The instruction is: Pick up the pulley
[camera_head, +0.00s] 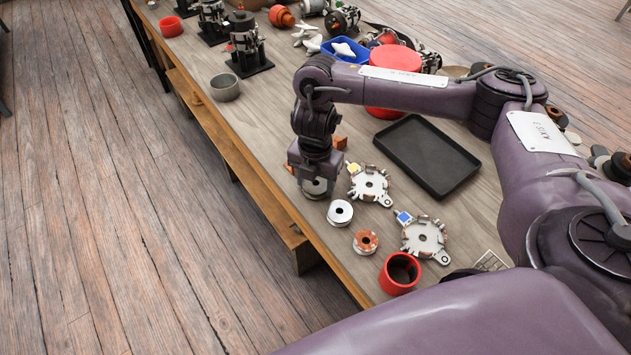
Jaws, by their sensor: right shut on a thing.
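My right gripper (315,176) points straight down near the front edge of the workbench. It is shut on a grey, round metal pulley (315,188), whose lower part shows below the fingers. The fingers and the wrist hide the pulley's upper part. The pulley is at or very close to the bench top; I cannot tell whether it touches it. My left gripper is not in view.
A silver ring (340,212), a copper-wound ring (365,242) and a red cup (400,273) stand along the edge. Two metal plates (370,185) (425,238) lie beside them. An empty black tray (428,155) lies behind. A grey bowl (225,87) is further left.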

